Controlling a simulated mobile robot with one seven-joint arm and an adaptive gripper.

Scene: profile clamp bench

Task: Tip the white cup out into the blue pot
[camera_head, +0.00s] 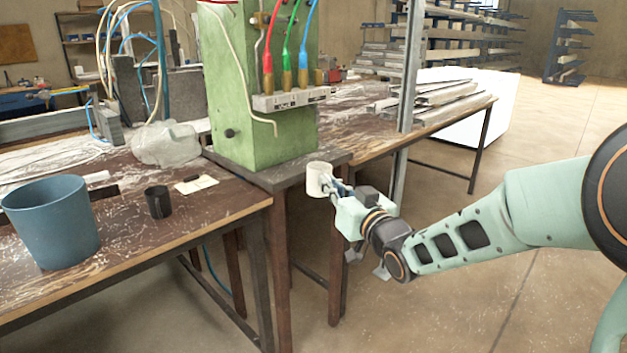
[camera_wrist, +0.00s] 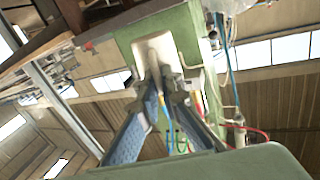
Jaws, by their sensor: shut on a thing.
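The white cup (camera_head: 317,178) is in my gripper (camera_head: 332,190), in front of the green machine's base in the head view. It looks about upright; its contents do not show. In the wrist view the cup (camera_wrist: 157,48) sits between the fingertips of my gripper (camera_wrist: 160,82), which are shut on it. The blue pot (camera_head: 52,222) stands upright on the left table, well to the left of the cup and apart from it. The pot's inside is mostly hidden, and I do not make out the pot in the wrist view.
A small black cup (camera_head: 158,202) stands on the left table (camera_head: 130,255), right of the pot. A clear plastic bag (camera_head: 167,145) and a small card (camera_head: 195,184) lie behind. The green machine (camera_head: 260,110) stands between the tables. Metal profiles (camera_head: 435,95) lie on the right table.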

